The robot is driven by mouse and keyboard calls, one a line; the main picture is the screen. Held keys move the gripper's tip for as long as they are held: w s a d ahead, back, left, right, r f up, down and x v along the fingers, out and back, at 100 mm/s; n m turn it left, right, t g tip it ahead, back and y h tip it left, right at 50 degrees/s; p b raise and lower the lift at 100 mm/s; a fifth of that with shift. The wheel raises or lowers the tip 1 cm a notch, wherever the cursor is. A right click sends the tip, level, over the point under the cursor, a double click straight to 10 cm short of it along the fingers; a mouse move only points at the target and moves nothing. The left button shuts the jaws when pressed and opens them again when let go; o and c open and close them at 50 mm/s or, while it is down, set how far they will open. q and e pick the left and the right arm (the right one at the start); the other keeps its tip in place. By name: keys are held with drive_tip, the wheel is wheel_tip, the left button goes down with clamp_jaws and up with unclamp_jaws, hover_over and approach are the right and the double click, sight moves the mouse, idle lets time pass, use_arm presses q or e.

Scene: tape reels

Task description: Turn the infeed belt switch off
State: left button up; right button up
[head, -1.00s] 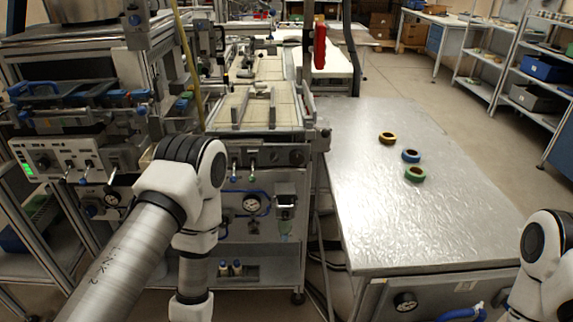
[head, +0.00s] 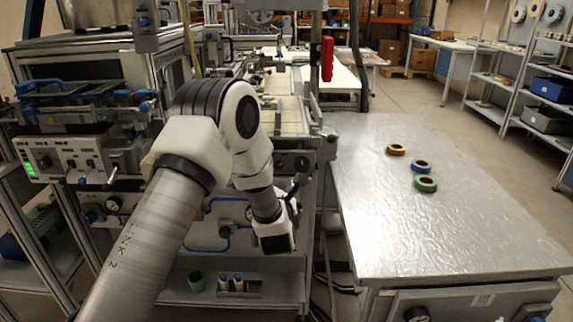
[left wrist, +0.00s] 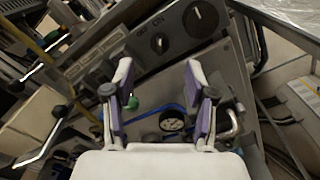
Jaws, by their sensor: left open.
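The front panel of the belt machine (head: 318,158) is in the head view, partly hidden by my left arm. In the left wrist view, a small dark rotary switch (left wrist: 158,43) sits on this panel beside ON and OFF lettering. A larger black knob (left wrist: 200,18) is up and to the right of it. I cannot tell which way the small switch points. My left gripper (left wrist: 157,72) is open and empty, with its fingertips apart below the switch and not visibly touching it. In the head view the left gripper (head: 284,222) is in front of the panel. My right gripper is out of view.
A round gauge (left wrist: 172,121) and blue tubing are below. The metal table (head: 390,225) at the right carries yellow, blue and green tape reels.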

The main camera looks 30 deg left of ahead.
sight(280, 165)
use_arm(q)
drive_tip(key=x, duration=0.6)
drive_tip(key=p+x, duration=0.1)
drive_tip(key=x, duration=0.2)
drive_tip(key=shift+a+f, duration=0.2)
drive_tip(key=shift+f, duration=0.1)
drive_tip(key=shift+s+d+r, duration=0.15)
drive_tip(key=shift+r, duration=0.1)
drive_tip(key=shift+c, duration=0.4)
drive_tip(key=shift+f, duration=0.1)
clamp_jaws()
